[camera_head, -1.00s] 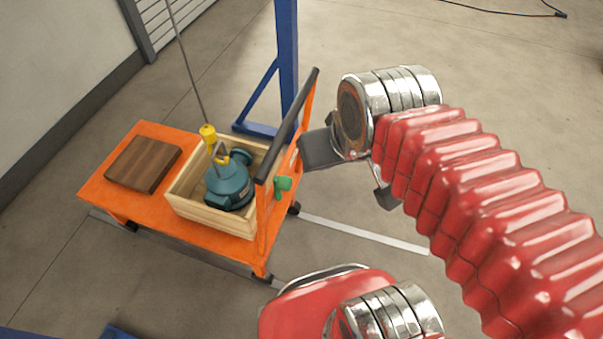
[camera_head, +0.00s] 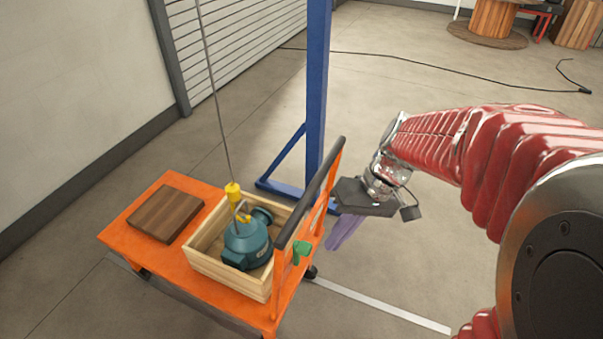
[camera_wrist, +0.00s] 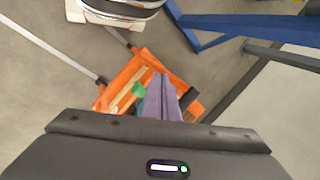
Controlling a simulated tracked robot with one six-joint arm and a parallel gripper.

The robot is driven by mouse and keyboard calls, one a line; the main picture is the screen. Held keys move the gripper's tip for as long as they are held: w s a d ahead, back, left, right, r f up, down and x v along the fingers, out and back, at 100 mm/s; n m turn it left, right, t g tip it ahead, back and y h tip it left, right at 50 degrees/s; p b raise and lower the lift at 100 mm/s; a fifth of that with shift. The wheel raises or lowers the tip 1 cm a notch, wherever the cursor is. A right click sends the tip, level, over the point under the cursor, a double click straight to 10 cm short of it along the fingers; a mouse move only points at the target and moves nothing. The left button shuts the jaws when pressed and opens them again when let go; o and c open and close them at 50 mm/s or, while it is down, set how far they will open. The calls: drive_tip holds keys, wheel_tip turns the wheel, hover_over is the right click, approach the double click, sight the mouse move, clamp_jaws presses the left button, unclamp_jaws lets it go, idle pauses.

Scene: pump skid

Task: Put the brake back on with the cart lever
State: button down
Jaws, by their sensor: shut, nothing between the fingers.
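The orange cart (camera_head: 140,236) stands at the left in the head view. Its green lever (camera_head: 301,250) sits on the handle frame at the right end. In the wrist view the lever (camera_wrist: 139,90) shows just left of my fingers, with the orange cart (camera_wrist: 126,75) behind. My gripper (camera_head: 340,236) has purple-grey fingers pointing down, to the right of the handle frame and apart from the lever in the head view. The fingers (camera_wrist: 161,98) are together with nothing between them. Whether they touch the lever in the wrist view cannot be told, but a gap shows in the head view.
A wooden crate (camera_head: 226,278) with a teal pump (camera_head: 247,243) is on the cart, beside a brown wooden block (camera_head: 166,213). A yellow hook (camera_head: 234,195) on a cable meets the pump. A blue post (camera_head: 317,90) stands behind. Floor to the right is open.

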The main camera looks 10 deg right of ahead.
drive_tip(key=w+d+f+m+t+y, duration=0.1)
drive_tip(key=w+d+f+t+y, duration=0.3)
drive_tip(key=f, duration=0.5)
drive_tip(key=w+d+f+m+t+y, duration=0.2)
drive_tip(key=w+d+f+t+y, duration=0.1)
drive_tip(key=w+d+f+y, duration=0.4)
wheel_tip(320, 180, down, 3)
drive_tip(key=shift+w+d+m+t, duration=0.3)
drive_tip(key=shift+d+t, duration=0.1)
drive_tip(key=shift+d, duration=0.45)
drive_tip(key=shift+a, duration=0.1)
drive_tip(key=w+a+f, duration=0.1)
drive_tip(key=a, duration=1)
drive_tip(key=shift+a, duration=0.2)
